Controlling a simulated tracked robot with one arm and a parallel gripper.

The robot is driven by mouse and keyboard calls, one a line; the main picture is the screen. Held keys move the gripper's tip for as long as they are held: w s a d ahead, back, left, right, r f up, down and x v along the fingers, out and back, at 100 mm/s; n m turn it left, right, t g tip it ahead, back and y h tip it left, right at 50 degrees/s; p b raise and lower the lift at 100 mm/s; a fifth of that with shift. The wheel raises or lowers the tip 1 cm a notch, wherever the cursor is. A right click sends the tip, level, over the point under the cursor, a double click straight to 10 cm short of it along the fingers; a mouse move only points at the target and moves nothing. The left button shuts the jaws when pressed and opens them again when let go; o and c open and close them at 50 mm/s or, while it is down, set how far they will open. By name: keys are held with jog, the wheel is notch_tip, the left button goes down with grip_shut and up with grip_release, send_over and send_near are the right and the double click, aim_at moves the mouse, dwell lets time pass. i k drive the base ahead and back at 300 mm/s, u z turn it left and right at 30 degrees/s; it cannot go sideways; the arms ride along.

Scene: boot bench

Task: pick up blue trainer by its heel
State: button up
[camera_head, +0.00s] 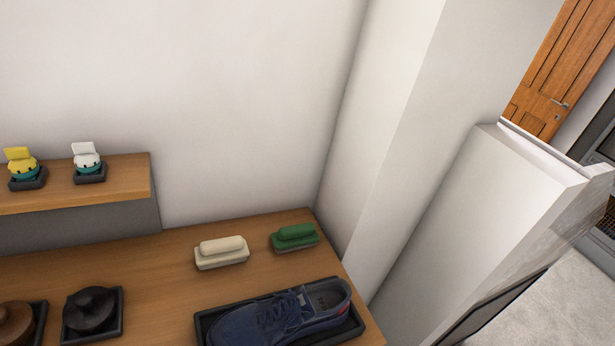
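The blue trainer (268,321) lies in a dark shallow tray (205,318) at the bottom of the head camera view, near the right end of the wooden bench. Its laces face up. Its open collar and heel (335,294) point to the upper right, close to the tray's right end. The toe end is toward the lower left, and the trainer's lower edge is cut off by the frame. My gripper does not show in this view.
A cream brush (221,253) and a green brush (295,238) lie behind the trainer. Black (91,309) and brown (14,322) round items sit in trays at left. A raised shelf (75,184) holds two small figures. A white wall (490,215) stands right of the bench.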

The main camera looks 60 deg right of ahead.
aim_at(283, 319)
jog(key=z, duration=0.65)
jog(key=k, duration=0.5)
jog(key=z, duration=0.4)
jog(key=i, duration=0.5)
jog(key=u, duration=0.05)
